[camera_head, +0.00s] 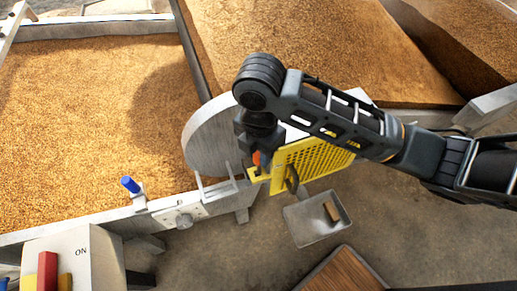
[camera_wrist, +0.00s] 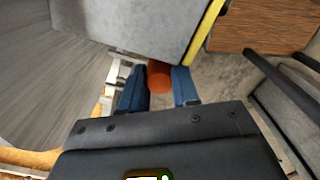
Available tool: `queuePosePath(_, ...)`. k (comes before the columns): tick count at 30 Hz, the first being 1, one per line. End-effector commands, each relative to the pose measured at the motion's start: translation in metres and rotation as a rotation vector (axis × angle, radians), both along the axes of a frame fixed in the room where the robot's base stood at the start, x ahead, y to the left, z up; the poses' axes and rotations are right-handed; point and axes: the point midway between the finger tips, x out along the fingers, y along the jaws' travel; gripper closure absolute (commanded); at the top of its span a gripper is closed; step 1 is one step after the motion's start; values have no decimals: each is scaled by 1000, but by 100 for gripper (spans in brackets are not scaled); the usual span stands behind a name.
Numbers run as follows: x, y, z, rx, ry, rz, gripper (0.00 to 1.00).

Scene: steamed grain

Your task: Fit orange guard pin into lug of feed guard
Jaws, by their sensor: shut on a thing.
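The orange guard pin (camera_head: 257,158) shows as a small orange patch under my gripper (camera_head: 258,152) in the head view. In the wrist view the orange pin (camera_wrist: 159,77) stands between the two blue fingers of my gripper (camera_wrist: 158,84), which is shut on it. The feed guard (camera_head: 316,153) is a yellow perforated panel just right of the gripper. Its yellow end (camera_head: 259,177) is close below the pin; I cannot tell whether the pin touches the lug or is in it. In the wrist view a yellow edge (camera_wrist: 205,32) runs beside a grey block.
A large grey disc (camera_head: 208,140) stands left of the gripper. A grey tray (camera_head: 314,222) with a small brown block lies below on the floor. A blue-handled lever (camera_head: 130,184) and a control box (camera_head: 75,258) are at lower left. Grain beds fill the back.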

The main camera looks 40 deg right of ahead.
Motion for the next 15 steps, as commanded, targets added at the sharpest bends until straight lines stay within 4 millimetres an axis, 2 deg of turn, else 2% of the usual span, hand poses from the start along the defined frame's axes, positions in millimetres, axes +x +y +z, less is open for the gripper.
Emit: queuePosePath(15,0,0,-9,0,0,2,100)
